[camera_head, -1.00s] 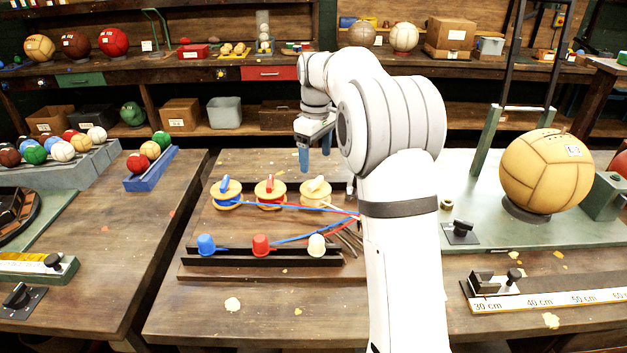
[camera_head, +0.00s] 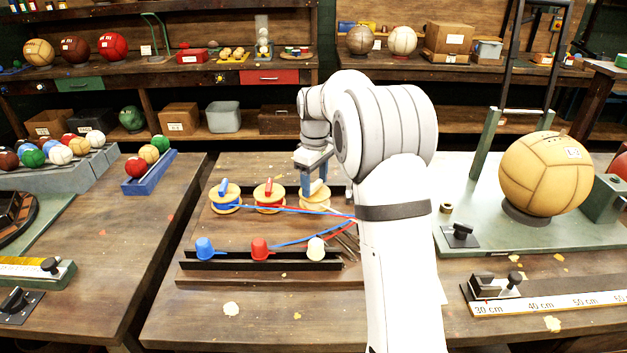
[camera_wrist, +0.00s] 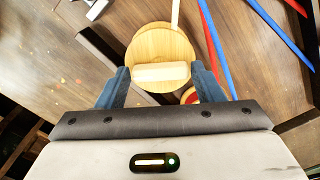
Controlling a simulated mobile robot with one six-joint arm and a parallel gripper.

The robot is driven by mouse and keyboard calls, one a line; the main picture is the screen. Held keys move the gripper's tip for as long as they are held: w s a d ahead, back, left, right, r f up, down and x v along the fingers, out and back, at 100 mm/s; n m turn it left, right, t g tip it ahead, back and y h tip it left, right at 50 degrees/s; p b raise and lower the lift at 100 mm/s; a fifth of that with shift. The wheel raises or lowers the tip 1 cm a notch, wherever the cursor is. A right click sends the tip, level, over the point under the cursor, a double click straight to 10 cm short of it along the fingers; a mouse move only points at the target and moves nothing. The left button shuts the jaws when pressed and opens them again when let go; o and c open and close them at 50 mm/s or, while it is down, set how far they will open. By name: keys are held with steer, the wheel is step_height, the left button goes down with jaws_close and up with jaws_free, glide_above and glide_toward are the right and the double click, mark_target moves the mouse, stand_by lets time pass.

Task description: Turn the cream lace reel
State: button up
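The cream lace reel (camera_head: 314,207) is the rightmost of three reels on the wooden board, with a cream bar handle on top. In the wrist view its round wooden disc (camera_wrist: 160,45) and cream handle (camera_wrist: 160,72) lie between my fingers. My gripper (camera_head: 313,187) is down at this reel, fingers pointing downward. In the wrist view my gripper (camera_wrist: 161,76) is open, with one blue finger near each end of the handle. I cannot tell whether either finger touches it. A pale lace (camera_wrist: 175,12) runs from the disc.
A blue-handled reel (camera_head: 225,198) and a red-handled reel (camera_head: 269,196) stand to the left. Red and blue laces run to the right. The table's front is mostly clear.

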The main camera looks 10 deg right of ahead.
steer(key=c, duration=0.6)
steer(key=shift+r+m, duration=0.1)
steer(key=shift+m, duration=0.2)
steer(key=shift+m+p, duration=0.7)
steer(key=shift+m, duration=0.2)
steer(key=m+p, duration=0.1)
steer(key=m, duration=0.2)
steer(key=shift+m, duration=0.3)
steer(key=m+p, duration=0.2)
steer(key=m, duration=0.3)
steer(key=shift+m, duration=0.3)
steer(key=o, duration=1)
